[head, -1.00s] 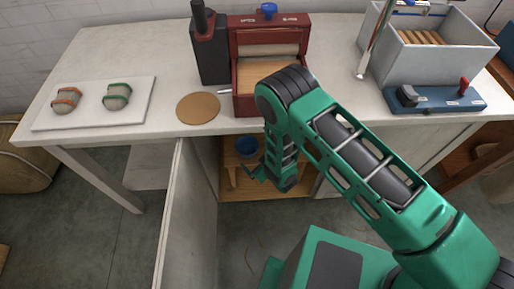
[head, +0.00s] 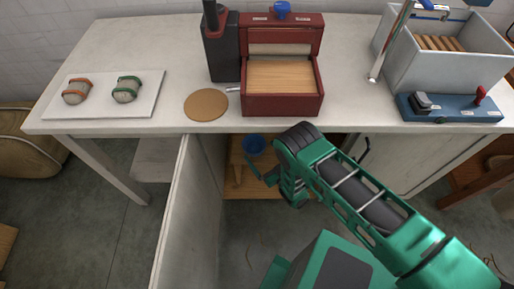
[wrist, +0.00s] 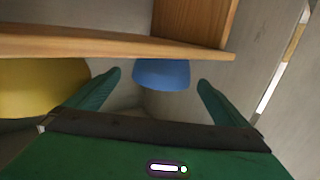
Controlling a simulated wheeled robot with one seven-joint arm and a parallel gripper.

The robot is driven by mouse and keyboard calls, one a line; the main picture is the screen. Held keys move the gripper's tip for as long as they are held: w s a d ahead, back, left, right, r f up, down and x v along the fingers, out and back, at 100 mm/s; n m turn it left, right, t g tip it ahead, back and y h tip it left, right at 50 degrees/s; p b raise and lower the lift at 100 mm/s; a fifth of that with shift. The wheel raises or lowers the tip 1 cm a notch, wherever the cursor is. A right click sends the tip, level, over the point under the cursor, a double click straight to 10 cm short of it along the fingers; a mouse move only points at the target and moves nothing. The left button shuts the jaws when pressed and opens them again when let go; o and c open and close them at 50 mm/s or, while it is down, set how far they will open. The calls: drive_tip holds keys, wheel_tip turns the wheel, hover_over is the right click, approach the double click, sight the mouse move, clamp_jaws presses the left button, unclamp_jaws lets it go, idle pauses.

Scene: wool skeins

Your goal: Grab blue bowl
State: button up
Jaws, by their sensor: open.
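The blue bowl (head: 254,144) sits inside the open cabinet under the counter, by a small wooden stand (head: 237,160). In the wrist view the blue bowl (wrist: 161,75) shows ahead, between my fingertips in the picture, with its upper part cut off by a wooden board edge. My gripper (head: 264,179) is open and empty, reaching down in front of the cabinet just below the bowl in the head view. Its two green fingers (wrist: 159,80) are spread wide in the wrist view. The fingers do not appear to touch the bowl.
A wooden board (wrist: 110,43) spans the wrist view close to the fingers. A yellow rounded thing (wrist: 40,88) lies left of the left finger. An open cabinet door (head: 183,220) stands left of my arm. The counter (head: 180,50) above holds a red machine (head: 282,105) and a grey crate (head: 440,75).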

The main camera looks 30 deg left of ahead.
sight(249, 137)
drive_tip(key=shift+x, duration=3.15)
drive_tip(key=shift+r, duration=0.2)
drive_tip(key=c, duration=1)
